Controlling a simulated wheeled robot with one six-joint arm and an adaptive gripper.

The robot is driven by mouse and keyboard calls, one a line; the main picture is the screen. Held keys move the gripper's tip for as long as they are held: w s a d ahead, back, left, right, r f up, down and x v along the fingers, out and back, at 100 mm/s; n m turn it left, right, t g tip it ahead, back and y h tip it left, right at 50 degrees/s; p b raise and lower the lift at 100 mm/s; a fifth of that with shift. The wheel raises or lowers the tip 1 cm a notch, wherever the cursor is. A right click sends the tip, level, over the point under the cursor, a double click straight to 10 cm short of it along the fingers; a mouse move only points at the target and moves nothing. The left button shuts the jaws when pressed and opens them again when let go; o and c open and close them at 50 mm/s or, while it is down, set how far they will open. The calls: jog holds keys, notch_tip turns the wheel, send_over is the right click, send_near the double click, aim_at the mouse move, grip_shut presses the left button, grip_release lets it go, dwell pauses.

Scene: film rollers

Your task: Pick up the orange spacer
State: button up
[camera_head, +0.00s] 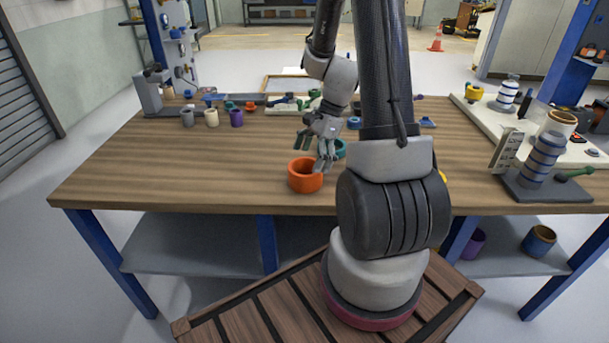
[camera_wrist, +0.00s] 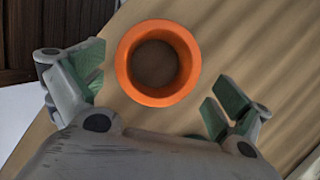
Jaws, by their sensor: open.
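The orange spacer (camera_head: 305,180) is a short, thick ring standing on the wooden table near its front edge. In the wrist view the orange spacer (camera_wrist: 122,70) shows from above, with its round hole facing the camera. My gripper (camera_head: 313,152) is above and just behind the ring in the head view. In the wrist view my gripper (camera_wrist: 160,92) is open and empty, its green-padded fingers spread wider than the ring. The ring lies a little beyond the fingertips there, nearer the top of the picture. I cannot tell the exact height of the fingers above the table.
A teal ring (camera_head: 340,149) stands close behind the orange spacer, partly hidden by my gripper. Several small cups, including a purple one (camera_head: 236,118), stand at the back left. A stack of blue and grey rings (camera_head: 541,158) stands at the right. The table's left front is clear.

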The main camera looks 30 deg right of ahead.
aim_at(305, 173)
jog(key=x, duration=0.5)
jog(key=shift+s, duration=0.15)
jog(key=c, duration=1.1)
